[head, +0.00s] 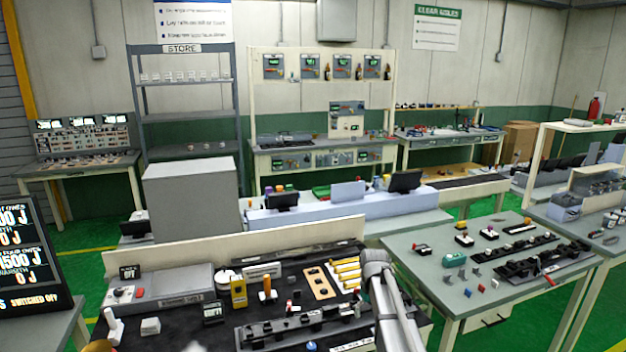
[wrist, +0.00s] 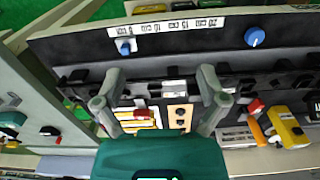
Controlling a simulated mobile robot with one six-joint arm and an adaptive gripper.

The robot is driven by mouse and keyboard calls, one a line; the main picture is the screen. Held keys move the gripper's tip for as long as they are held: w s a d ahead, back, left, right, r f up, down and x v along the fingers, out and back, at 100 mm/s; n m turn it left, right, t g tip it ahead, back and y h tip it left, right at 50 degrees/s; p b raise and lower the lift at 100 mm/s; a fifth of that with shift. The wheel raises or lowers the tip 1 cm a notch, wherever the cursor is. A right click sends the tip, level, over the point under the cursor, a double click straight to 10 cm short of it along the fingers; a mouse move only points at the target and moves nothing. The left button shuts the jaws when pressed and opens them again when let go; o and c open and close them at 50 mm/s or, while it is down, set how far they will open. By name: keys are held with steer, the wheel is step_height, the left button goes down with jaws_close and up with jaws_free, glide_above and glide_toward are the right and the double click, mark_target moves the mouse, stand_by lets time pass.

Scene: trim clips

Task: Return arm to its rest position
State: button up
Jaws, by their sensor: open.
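My gripper (wrist: 160,92) is open and empty in the wrist view, its two grey fingers spread wide above the black bench mat. Between the fingers I see a cream panel with dark round holes (wrist: 180,117) and a red piece (wrist: 141,113). In the head view my arm reaches over the right part of the near bench. The gripper's fingertips do not show clearly there. The cream panel (head: 320,283) lies left of my arm, beside a row of yellow and white bars (head: 345,273).
The near bench also holds a yellow meter (head: 238,292), a grey box (head: 172,286) and a dark rail (head: 300,327). A second bench (head: 420,262) with small parts stands to the right. A display board (head: 30,255) stands at the left. Green floor (head: 85,238) shows between benches.

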steer(key=s+f+m+b, duration=0.1)
steer(key=s+f+b, duration=0.2)
steer(key=s, duration=0.8)
steer(key=s+f+m+b, duration=0.2)
steer(key=s+f+b, duration=0.2)
steer(key=s, duration=0.8)
steer(key=shift+s+f+b, duration=0.25)
steer(key=shift+f+b, duration=0.05)
steer(key=shift+f, duration=0.25)
